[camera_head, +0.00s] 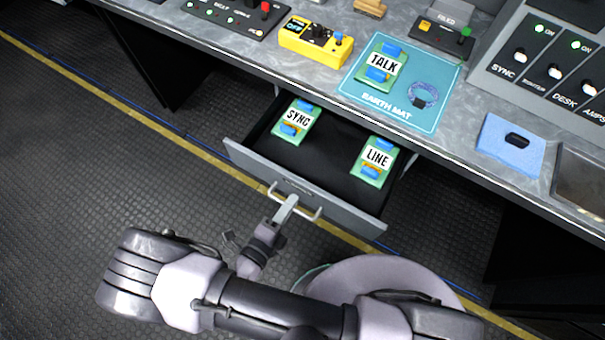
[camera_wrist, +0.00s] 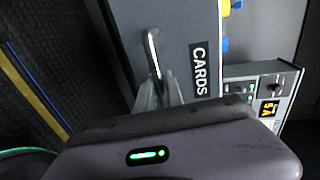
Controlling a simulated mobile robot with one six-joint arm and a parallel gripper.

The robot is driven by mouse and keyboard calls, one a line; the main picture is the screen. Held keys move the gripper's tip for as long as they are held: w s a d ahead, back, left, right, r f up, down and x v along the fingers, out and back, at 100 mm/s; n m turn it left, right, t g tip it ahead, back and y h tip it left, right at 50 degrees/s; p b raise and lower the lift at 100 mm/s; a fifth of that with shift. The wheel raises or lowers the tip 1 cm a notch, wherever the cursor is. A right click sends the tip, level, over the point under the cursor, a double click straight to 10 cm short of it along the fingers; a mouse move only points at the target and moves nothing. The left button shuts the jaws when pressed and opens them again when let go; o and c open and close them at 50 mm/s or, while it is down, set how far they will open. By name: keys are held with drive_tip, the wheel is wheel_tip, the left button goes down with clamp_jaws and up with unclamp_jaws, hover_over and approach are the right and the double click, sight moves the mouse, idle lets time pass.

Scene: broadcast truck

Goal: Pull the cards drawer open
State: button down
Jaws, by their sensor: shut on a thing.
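The cards drawer (camera_head: 330,196) stands pulled out from under the desk, its dark inside showing. A SYNC card (camera_head: 296,121) lies in its left part and a LINE card (camera_head: 375,162) in its right part. My gripper (camera_head: 285,208) is shut on the drawer's bar handle (camera_head: 311,216) at the front. In the wrist view, my gripper (camera_wrist: 158,92) closes around the metal handle (camera_wrist: 152,48), beside the CARDS label (camera_wrist: 201,70) on the drawer front. The fingertips are partly hidden behind the gripper's own body in that view.
On the desk above lie a teal earth mat (camera_head: 441,70) with a TALK card (camera_head: 382,66) and a coiled strap (camera_head: 423,95), a yellow tester (camera_head: 315,42), and a blue pad (camera_head: 510,145). Dark floor (camera_head: 90,150) is clear at left.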

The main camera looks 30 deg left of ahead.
drive_tip(key=f+v, duration=0.1)
drive_tip(key=v, duration=0.5)
drive_tip(key=shift+f, duration=0.1)
drive_tip(key=c, duration=1.5)
unclamp_jaws()
drive_tip(key=shift+s, duration=0.1)
drive_tip(key=p+v, duration=0.3)
drive_tip(key=v, duration=1.4)
drive_tip(key=shift+s+a, duration=0.15)
drive_tip(key=shift+a, duration=0.05)
